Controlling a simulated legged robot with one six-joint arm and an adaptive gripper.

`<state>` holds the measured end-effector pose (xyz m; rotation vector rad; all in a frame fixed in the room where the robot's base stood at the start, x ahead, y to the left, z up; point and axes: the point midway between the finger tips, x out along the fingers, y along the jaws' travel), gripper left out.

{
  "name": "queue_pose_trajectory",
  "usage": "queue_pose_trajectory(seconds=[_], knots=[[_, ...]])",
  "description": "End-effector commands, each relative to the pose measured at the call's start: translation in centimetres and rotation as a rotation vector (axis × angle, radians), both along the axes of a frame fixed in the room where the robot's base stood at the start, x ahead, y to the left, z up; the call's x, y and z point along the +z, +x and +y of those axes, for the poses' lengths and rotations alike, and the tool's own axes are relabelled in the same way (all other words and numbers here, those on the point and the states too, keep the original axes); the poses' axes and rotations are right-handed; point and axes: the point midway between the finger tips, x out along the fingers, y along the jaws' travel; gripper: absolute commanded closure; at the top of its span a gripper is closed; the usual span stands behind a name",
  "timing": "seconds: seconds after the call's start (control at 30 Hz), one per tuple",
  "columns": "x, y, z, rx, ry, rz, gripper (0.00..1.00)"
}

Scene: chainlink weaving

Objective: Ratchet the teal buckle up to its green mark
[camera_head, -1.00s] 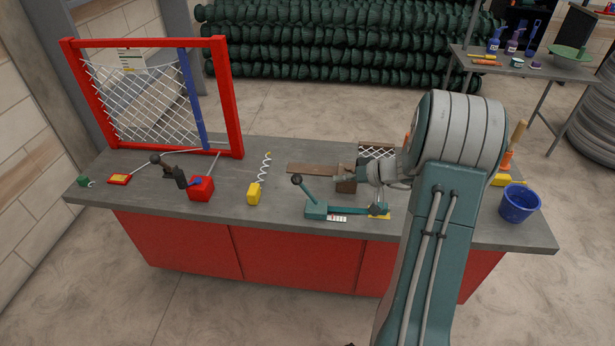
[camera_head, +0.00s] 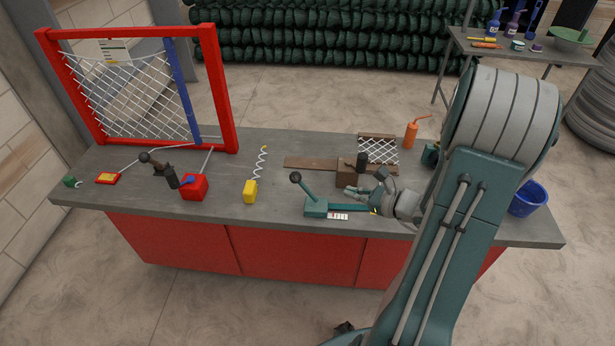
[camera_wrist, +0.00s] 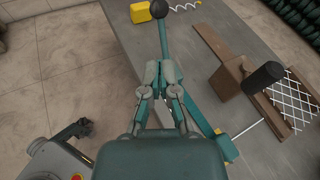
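The teal buckle (camera_head: 316,207) is near the bench's front edge, its lever with a black ball knob (camera_head: 296,178) slanting up to the left. A teal bar runs right from it, beside a white marked label (camera_head: 338,216). I cannot make out a green mark on it. My gripper (camera_head: 352,191) is above or beside the bar, right of the lever. In the wrist view, my gripper's fingertips (camera_wrist: 161,68) are close together, overlapping the teal part in line with the knob (camera_wrist: 158,8). Contact and the finger gap are unclear.
A brown block (camera_wrist: 225,80) with a black post (camera_wrist: 263,77) and a mesh piece (camera_wrist: 295,100) stand right of my fingers. A yellow block (camera_head: 249,191) with a coil lies left. The red frame (camera_head: 226,100) is far left, the blue bucket (camera_head: 527,199) far right.

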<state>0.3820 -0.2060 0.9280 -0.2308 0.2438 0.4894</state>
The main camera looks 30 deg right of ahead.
Motion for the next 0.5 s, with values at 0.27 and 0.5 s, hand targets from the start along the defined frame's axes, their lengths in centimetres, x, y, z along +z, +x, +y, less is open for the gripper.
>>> queue_pose_trajectory(seconds=[0.27, 0.5], knots=[[-0.8, 2.4, 1.4, 0.0, 0.015, 0.006, 1.0], [-2.2, 6.3, 3.3, 0.0, 0.014, 0.005, 1.0]])
